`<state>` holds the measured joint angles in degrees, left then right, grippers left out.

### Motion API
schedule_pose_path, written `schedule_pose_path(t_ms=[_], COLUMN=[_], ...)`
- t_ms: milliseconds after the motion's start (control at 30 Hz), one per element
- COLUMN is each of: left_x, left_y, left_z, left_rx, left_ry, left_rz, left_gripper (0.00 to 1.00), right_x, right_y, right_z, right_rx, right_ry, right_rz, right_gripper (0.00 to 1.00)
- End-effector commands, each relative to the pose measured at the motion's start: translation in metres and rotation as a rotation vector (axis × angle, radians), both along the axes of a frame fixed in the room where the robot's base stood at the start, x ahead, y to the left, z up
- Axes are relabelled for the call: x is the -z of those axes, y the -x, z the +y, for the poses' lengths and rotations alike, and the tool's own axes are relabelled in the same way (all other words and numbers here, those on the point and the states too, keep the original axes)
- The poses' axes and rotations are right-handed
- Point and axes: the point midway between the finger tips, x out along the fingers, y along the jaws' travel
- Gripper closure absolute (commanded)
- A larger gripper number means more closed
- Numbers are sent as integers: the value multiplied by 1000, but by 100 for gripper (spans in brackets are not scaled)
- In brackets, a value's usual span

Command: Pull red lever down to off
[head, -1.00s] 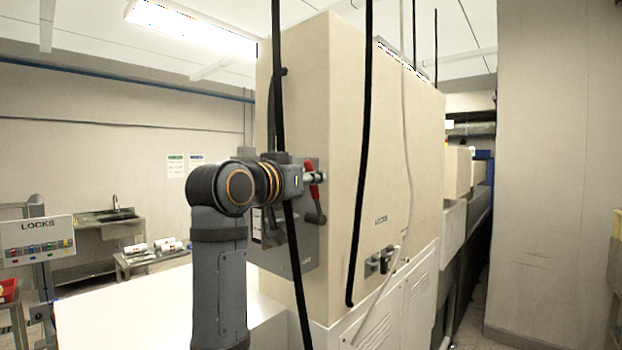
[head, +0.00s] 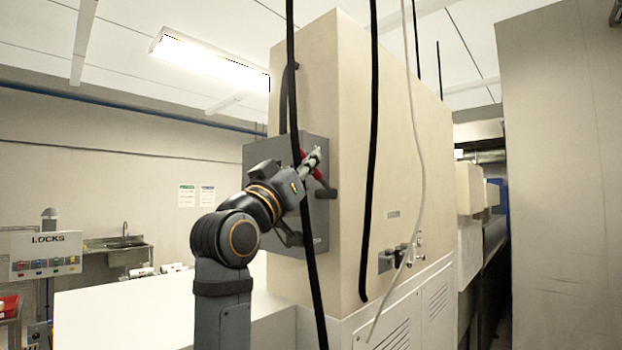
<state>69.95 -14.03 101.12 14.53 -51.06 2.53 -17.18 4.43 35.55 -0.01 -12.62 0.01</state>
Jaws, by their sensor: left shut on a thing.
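A grey switch box (head: 262,158) is on the side of the tall beige cabinet. The red lever (head: 319,176) shows in short pieces at the box's right edge, beside a dark grey handle-like part (head: 325,193). My left gripper (head: 312,161) reaches in from the lower left, angled up to the right, and is shut on the red lever. The fingers and a black cable hide part of the lever, so its exact angle is hard to read. My right gripper is not in view.
Black cables (head: 370,150) hang in front of the cabinet (head: 410,120), one crossing close by my left gripper. A white surface (head: 150,315) lies below left. A LOCKS board (head: 45,255) and a sink (head: 122,243) stand farther left.

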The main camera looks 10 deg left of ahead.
Motion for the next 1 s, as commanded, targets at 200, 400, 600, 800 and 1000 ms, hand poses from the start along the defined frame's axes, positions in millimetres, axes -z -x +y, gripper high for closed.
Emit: schedule_pose_path(t_ms=[200, 400, 600, 800, 1000], left_x=[6, 5, 5, 5, 5], left_y=[2, 2, 2, 2, 2], left_z=[1, 2, 2, 2, 2], left_rx=[0, 1, 1, 1, 0], left_ry=[28, 33, 33, 33, 33], left_rz=[-38, -45, -44, -44, -43], left_gripper=[100, 100, 100, 64, 62], right_x=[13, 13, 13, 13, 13], right_y=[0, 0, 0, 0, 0], right_z=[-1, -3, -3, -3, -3], right_rx=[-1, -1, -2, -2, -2], right_ry=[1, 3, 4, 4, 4], right_rz=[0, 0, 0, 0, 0], right_gripper=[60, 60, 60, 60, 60])
